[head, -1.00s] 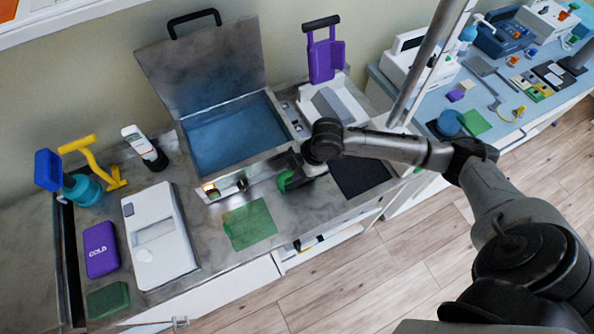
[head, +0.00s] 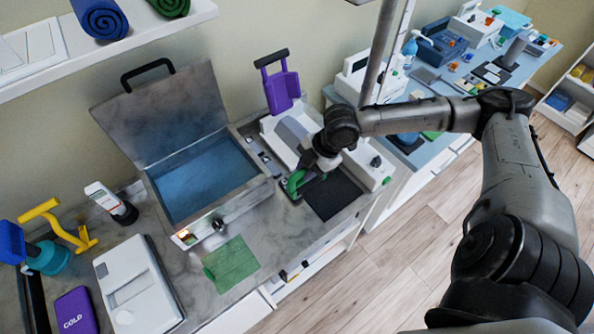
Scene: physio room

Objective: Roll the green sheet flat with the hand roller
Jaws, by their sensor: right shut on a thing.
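The green sheet (head: 232,263) lies on the grey counter in front of the open metal tub, with nothing on it. My right gripper (head: 311,173) is shut on a tool with a curved green handle (head: 294,183), which looks like the hand roller. Its working end is dark and mostly hidden, so I cannot tell whether it touches the surface. The gripper and tool are right of and behind the sheet, at the left edge of a black mat (head: 333,196). My left gripper is not in view.
The open tub (head: 222,211) stands behind the sheet. A white device (head: 118,283), a purple cold pack (head: 76,312) and a yellow-handled item (head: 62,225) are on the left. A purple holder (head: 282,92) stands behind the gripper. The counter around the sheet is clear.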

